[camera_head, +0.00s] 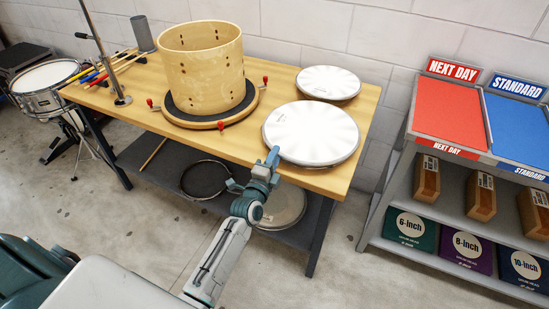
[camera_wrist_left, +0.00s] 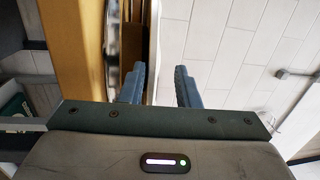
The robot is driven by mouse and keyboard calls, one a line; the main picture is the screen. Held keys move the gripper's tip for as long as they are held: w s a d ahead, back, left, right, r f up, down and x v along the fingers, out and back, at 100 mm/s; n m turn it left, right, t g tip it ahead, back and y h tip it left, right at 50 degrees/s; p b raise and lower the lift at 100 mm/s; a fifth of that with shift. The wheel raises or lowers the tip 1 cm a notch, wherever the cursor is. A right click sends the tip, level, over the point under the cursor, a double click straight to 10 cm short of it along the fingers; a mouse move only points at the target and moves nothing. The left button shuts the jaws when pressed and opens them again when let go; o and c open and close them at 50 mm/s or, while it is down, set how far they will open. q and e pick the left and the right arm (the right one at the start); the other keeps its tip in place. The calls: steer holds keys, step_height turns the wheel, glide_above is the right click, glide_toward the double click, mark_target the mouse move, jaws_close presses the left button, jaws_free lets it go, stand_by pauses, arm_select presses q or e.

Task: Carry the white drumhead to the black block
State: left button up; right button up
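Two white round drumheads lie flat on the wooden bench (camera_head: 368,110): a larger one (camera_head: 312,135) near the front right and a smaller one (camera_head: 328,82) behind it. My left gripper (camera_head: 270,160) is at the larger drumhead's front left rim. In the left wrist view its two fingers (camera_wrist_left: 160,86) stand apart, with a thin pale strip between them that I cannot identify for sure. I cannot tell whether the fingers touch the drumhead. I cannot make out a black block with certainty. My right gripper is not in view.
A wooden drum shell (camera_head: 202,70) stands on a dark round pad at the bench's middle. A metal stand (camera_head: 103,50) and drumsticks are at left. A snare drum (camera_head: 45,85) stands beyond. A shelf with red (camera_head: 450,112) and blue (camera_head: 520,130) tops is at right, across open floor.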

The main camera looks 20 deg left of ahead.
arm_select(q)
steer(key=s+f, duration=0.1)
steer(key=s, duration=1.1)
steer(key=shift+f, duration=0.15)
steer(key=shift+d, duration=0.1)
steer(key=s+a+f+n+g, duration=0.1)
steer(key=s+f+n+g, duration=0.15)
steer(key=f, duration=0.85)
steer(key=s+f+n+g, duration=0.2)
steer(key=s+f+g, duration=0.15)
steer(key=f, duration=0.65)
steer(key=s+a+f+n+g, duration=0.1)
steer(key=s+f+n+g, duration=0.2)
steer(key=f, duration=0.8)
steer(key=s+a+f+n+g, duration=0.1)
steer(key=s+f+n+g, duration=0.2)
steer(key=s+f, duration=0.4)
steer(key=s+a+f+n+g, duration=0.1)
steer(key=s+f+n+g, duration=0.2)
steer(key=s+f, duration=0.4)
steer(key=s+a+f+n+g, duration=0.1)
steer(key=s+f+n+g, duration=0.2)
steer(key=s+f, duration=0.5)
steer(key=s, duration=1.2)
steer(key=shift+s+a, duration=0.15)
steer(key=shift+s, duration=0.15)
steer(key=shift+n, duration=0.25)
